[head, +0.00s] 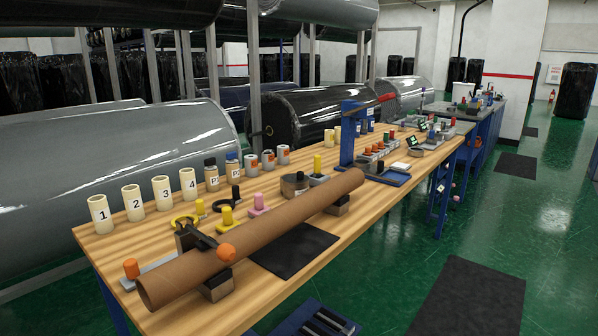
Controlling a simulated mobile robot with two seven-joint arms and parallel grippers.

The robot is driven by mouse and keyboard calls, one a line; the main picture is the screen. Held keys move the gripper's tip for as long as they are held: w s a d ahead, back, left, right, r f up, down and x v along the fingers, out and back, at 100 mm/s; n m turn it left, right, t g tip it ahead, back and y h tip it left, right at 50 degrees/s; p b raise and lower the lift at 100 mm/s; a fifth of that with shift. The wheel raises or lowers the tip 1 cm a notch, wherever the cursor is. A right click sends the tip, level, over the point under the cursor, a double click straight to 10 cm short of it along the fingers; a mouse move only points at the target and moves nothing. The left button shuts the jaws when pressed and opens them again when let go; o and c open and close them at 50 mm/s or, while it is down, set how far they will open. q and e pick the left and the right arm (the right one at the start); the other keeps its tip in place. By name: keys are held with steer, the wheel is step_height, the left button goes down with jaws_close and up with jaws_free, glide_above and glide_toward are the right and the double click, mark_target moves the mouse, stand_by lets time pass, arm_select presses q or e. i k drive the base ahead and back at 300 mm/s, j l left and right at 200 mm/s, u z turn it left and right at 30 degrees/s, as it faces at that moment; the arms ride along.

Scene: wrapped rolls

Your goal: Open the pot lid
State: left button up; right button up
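I cannot make out a pot or a pot lid in the head view. Neither of my grippers is in view.
The brown cardboard tube (250,242) lies along the front of the wooden table (92,243), raised on dark blocks. Numbered cream cylinders (134,203) and small jars (211,175) stand along the back. A blue press (348,135) stands farther right.

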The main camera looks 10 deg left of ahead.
mark_target(298, 178)
steer(key=i+l, duration=0.3)
steer(key=i+l+u, duration=0.1)
steer(key=i+l, duration=0.25)
steer(key=l, duration=0.15)
steer(key=i+l, duration=0.3)
steer(key=i+l+u, duration=0.1)
steer(key=i+l, duration=0.2)
steer(key=l, duration=0.25)
steer(key=i+l, duration=0.25)
steer(key=l, duration=0.2)
